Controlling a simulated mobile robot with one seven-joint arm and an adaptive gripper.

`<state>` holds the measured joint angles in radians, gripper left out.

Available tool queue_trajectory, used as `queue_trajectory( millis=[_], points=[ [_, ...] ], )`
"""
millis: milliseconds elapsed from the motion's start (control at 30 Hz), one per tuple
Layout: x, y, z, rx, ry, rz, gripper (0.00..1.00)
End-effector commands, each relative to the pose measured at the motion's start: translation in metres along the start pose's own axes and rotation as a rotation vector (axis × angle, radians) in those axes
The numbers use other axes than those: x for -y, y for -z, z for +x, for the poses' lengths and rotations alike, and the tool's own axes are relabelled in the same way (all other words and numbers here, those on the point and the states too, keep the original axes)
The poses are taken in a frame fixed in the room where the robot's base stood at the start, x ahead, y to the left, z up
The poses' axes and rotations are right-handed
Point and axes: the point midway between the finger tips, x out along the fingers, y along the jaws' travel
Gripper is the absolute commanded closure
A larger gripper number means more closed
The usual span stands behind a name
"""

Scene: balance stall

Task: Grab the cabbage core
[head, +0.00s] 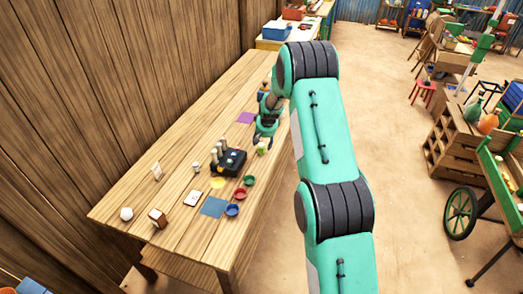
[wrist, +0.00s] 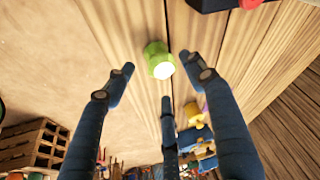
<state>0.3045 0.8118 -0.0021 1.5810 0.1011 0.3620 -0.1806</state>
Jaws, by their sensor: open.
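The cabbage core (wrist: 158,60) is a small lime-green piece with a pale white face, on the wooden table in the wrist view. It also shows in the head view (head: 262,147) near the table's right edge. My gripper (wrist: 158,82) has three dark blue fingers spread apart, with nothing between them. In the wrist view the core appears between and a little beyond the fingertips, and I see no clear contact. In the head view my gripper (head: 265,130) is low over the table, just behind the core.
A black box (head: 229,162) with pale bottles beside it stands left of the core. Red (head: 241,194), blue (head: 232,210) and green (head: 249,181) bowls sit nearer the front, beside a blue square (head: 213,207). Bare wood surrounds the core.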

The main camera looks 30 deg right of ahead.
Motion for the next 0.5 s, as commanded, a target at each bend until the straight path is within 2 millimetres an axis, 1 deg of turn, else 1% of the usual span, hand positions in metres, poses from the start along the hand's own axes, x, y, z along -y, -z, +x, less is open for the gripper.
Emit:
queue_trajectory(
  millis=[100,500],
  points=[
    [0.0001,0.0001,0.0054,0.000,0.000,0.000,0.45],
    [0.0000,0.0003,0.0065,0.000,0.000,0.000,0.45]
  ],
)
